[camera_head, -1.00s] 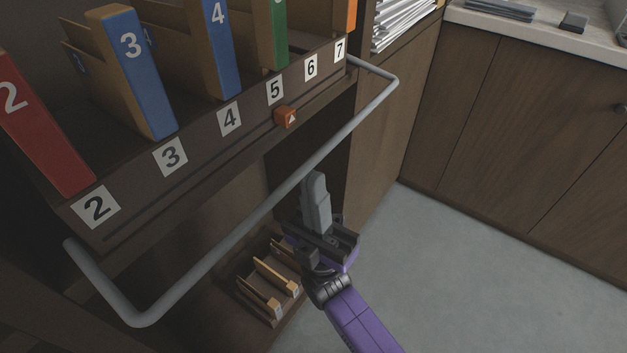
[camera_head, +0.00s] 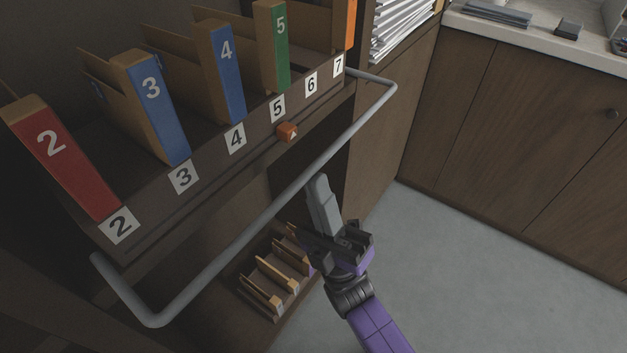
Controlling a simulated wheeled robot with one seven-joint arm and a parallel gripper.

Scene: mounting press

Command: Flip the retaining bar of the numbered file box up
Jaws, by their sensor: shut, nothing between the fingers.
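The numbered file box (camera_head: 150,222) is a dark wooden box with white number labels 2 to 7 along its front edge. Its grey retaining bar (camera_head: 242,242) is a U-shaped rod that sticks out in front of the box, below the level of the labels. My gripper (camera_head: 318,184) is shut and empty. Its grey fingers point up, and their tips appear close to the bar's long middle part in the picture. I cannot tell whether they touch it. No part of the bar's front run looks hidden except perhaps near the fingertips.
Numbered dividers stand in the box: red 2 (camera_head: 65,160), blue 3 (camera_head: 160,105), blue 4 and green 5 (camera_head: 272,50). An orange marker (camera_head: 287,132) sits on the front rail. A smaller wooden rack (camera_head: 275,275) lies below. Grey floor (camera_head: 480,250) is free at right.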

